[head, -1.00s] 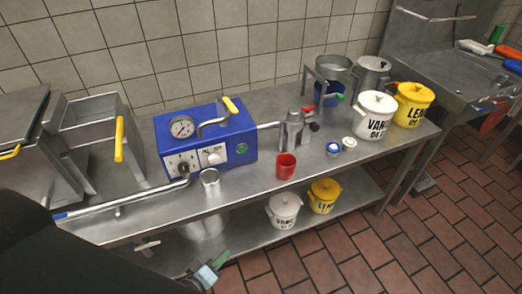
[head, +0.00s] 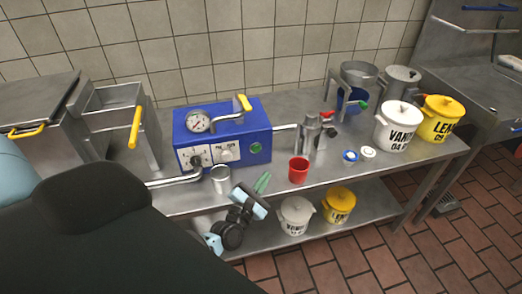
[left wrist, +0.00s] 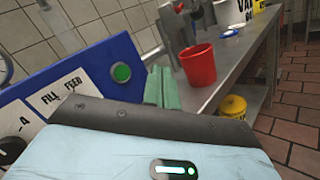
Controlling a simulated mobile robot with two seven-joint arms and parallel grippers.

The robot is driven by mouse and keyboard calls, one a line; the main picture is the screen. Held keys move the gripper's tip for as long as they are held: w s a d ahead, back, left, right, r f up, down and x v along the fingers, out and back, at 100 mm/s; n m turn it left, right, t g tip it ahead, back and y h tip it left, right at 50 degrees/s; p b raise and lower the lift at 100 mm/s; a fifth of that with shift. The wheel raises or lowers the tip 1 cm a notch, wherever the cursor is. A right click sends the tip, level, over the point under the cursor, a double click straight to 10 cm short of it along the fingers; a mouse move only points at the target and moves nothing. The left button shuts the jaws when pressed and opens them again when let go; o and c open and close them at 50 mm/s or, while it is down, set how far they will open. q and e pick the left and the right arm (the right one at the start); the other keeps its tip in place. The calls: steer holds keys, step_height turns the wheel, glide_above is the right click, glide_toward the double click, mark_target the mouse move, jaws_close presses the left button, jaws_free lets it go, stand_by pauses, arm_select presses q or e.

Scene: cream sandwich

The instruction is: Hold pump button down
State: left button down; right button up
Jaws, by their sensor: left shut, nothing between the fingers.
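The blue pump box (head: 225,127) stands on the steel table. On its white front panel are a black dial and the FILL/FEED switch, with a round green button (head: 256,147) to their right. The green button also shows in the left wrist view (left wrist: 121,72), uncovered. My left gripper (head: 263,182) has green fingers, shut and empty. In the head view they are just below the green button, apart from it, by the table's front edge. In the left wrist view the fingers (left wrist: 162,88) point forward, right of the button. My right gripper is not in view.
A metal cup (head: 220,181) stands left of my left gripper and a red cup (head: 298,170) right of it. A steel nozzle (head: 309,135) is behind the red cup. White and yellow tubs stand on the lower shelf and table's right end.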

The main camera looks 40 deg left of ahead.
mark_target(256, 148)
arm_select(q)
steer(key=shift+a, duration=0.1)
